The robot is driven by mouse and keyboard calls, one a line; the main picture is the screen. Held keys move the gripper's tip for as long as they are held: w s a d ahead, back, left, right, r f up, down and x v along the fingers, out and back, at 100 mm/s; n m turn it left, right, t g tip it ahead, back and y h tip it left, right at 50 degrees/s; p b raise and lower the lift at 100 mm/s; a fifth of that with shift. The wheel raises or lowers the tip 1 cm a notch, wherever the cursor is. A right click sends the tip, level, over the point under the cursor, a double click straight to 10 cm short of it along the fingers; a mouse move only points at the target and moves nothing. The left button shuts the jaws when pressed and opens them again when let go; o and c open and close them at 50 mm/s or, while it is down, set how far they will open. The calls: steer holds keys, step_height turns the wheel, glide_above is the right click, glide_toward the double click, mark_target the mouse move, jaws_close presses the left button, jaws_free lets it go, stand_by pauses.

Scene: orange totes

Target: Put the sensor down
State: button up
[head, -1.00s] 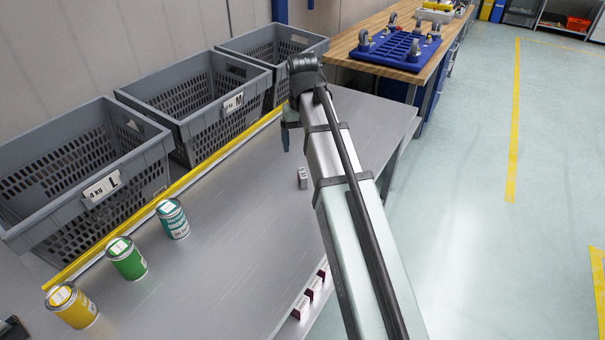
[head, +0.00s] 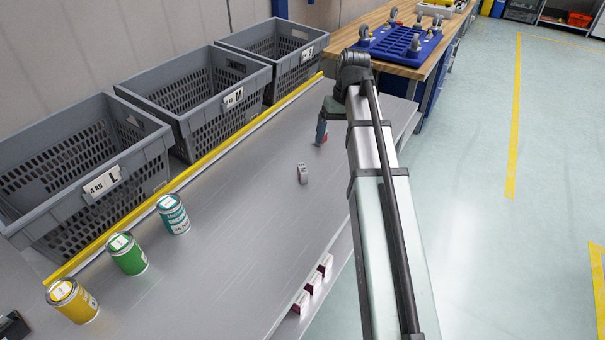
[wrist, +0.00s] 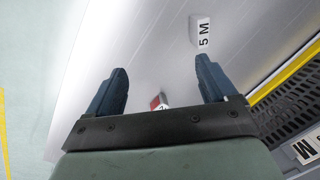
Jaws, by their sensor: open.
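A small block with a red side and a white labelled side (wrist: 160,102) shows between my fingers in the wrist view, near the palm; most of it is hidden. Its red side (head: 325,138) shows at the fingertips in the head view. I cannot tell for sure that it is the sensor, or whether it touches the bench. My gripper (wrist: 161,66) is open, with a clear gap on both sides of the block. In the head view my gripper (head: 321,128) hangs low over the far part of the bench.
Grey crates L (head: 100,186), M (head: 233,98) and a third (head: 307,55) line the left, behind a yellow strip (head: 200,165). Three cans, including a green one (head: 128,254), stand nearer. Mid-bench is clear.

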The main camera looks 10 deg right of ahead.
mark_target(303, 168)
steer(key=a+f+n+y, duration=0.1)
steer(key=a+f+n, duration=0.1)
steer(key=n, duration=0.4)
steer(key=a+f+n, duration=0.2)
steer(key=a+n, duration=0.1)
steer(key=n, duration=0.3)
steer(key=a+f+n+y, duration=0.1)
steer(key=a+f+n, duration=0.1)
steer(key=n, duration=0.3)
steer(key=shift+w+a+f+n+y, duration=0.15)
steer(key=shift+w+f+n+y, duration=0.15)
steer(key=shift+n, duration=0.1)
steer(key=shift+s+x, duration=0.15)
steer(key=shift+x, duration=1.2)
steer(key=shift+s+x, duration=0.15)
steer(key=shift+x, duration=1.15)
steer(key=c, duration=1.1)
steer(key=shift+r, duration=5.05)
steer(key=shift+c, duration=0.2)
